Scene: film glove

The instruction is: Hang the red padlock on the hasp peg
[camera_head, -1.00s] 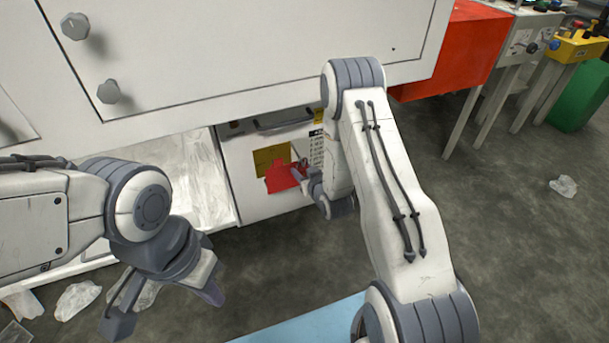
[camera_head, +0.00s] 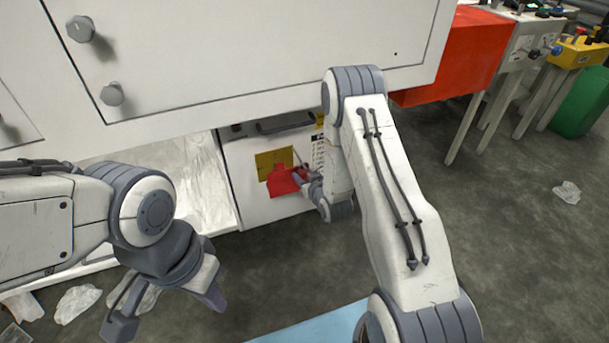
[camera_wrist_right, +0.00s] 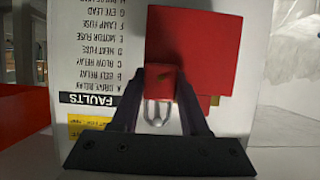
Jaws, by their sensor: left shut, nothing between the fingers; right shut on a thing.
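The red padlock (camera_wrist_right: 162,83) is held between the fingers of my right gripper (camera_wrist_right: 163,92), with its pale metal shackle (camera_wrist_right: 157,112) showing between them in the right wrist view. In the head view the right gripper (camera_head: 312,185) is at the front of the lower white panel, and the padlock cannot be clearly told from the red there. A flat red square (camera_wrist_right: 196,48) lies beyond the padlock and also shows in the head view (camera_head: 284,184), overlapping a yellow plate (camera_head: 270,162). I cannot make out the hasp peg. My left gripper (camera_head: 165,305) is shut and empty at lower left.
The white cabinet (camera_head: 230,60) with grey knobs overhangs the lower panel. A printed faults list (camera_wrist_right: 98,50) is beside the red square. A red box (camera_head: 460,55) and a green bin (camera_head: 582,100) stand right. Crumpled plastic (camera_head: 75,302) lies on the floor.

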